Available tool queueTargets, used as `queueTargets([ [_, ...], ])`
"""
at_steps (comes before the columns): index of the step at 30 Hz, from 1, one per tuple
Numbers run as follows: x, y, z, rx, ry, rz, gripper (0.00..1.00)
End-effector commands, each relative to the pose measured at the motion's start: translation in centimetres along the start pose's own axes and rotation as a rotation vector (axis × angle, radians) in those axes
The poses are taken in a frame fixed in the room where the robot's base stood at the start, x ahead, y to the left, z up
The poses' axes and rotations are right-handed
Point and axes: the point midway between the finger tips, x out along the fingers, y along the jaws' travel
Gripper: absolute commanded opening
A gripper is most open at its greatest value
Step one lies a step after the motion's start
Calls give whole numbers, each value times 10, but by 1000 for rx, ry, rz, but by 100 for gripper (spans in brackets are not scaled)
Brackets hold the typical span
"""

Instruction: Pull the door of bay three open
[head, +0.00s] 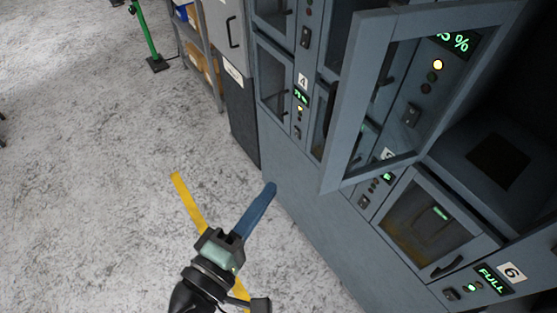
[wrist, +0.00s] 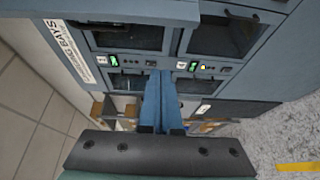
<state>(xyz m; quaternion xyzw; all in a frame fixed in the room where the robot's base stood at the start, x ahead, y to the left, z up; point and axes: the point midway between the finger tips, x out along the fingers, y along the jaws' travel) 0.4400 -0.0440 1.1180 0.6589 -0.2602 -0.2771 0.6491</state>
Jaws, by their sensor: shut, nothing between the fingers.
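A grey-framed glass door (head: 345,110) swings out from the upper right of the cabinet in the head view. It stands wide open. A dark bay with a grey block (head: 460,150) inside lies to its right, above the bay marked 6; the bay's own number is not visible, so I take it as bay three from its place. My gripper (head: 270,187) is shut and empty, low in front of the cabinet, left of and below the open door and apart from it. Its blue fingers (wrist: 160,98) are together in the wrist view.
The bay 6 door (head: 430,215) is closed, with a FULL display beside it. The bay 4 door (head: 272,85) is closed. A yellow floor strip (head: 187,200) and a green stand (head: 145,35) are on the left. The grey floor between them is clear.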

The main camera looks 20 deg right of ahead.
Motion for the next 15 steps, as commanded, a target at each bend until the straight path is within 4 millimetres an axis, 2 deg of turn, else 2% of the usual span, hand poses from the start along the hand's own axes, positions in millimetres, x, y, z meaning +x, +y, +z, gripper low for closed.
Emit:
queueTargets([
  [4,4,6,4,-10,-32,29,0],
  [7,17,8,5,-11,-34,28,0],
  [15,73,12,7,-9,-35,27,0],
])
